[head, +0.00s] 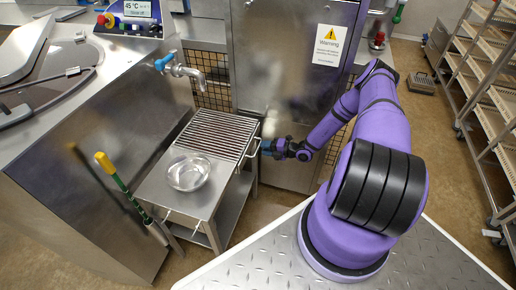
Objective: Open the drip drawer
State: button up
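A low steel stand (150,185) has a slotted drip grate (217,134) on its top, below the tap. On the stand's right side, beside the grate, a pale bar handle (252,149) shows; the drip drawer's own front is hard to make out here. My gripper (265,147) comes in from the right, at the height of this handle, and is at or very near it. I cannot tell whether it touches the handle or whether its fingers are open or shut. A second bar handle (183,219) is on the stand's front edge.
A clear bowl (188,173) sits on the stand in front of the grate. A tap (186,70) hangs above the stand. A yellow-and-green-handled tool (126,188) leans at the left.

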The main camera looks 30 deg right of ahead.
aim_at(258, 147)
jog(key=shift+x, duration=1.9)
jog(key=shift+c, duration=0.2)
grip_shut()
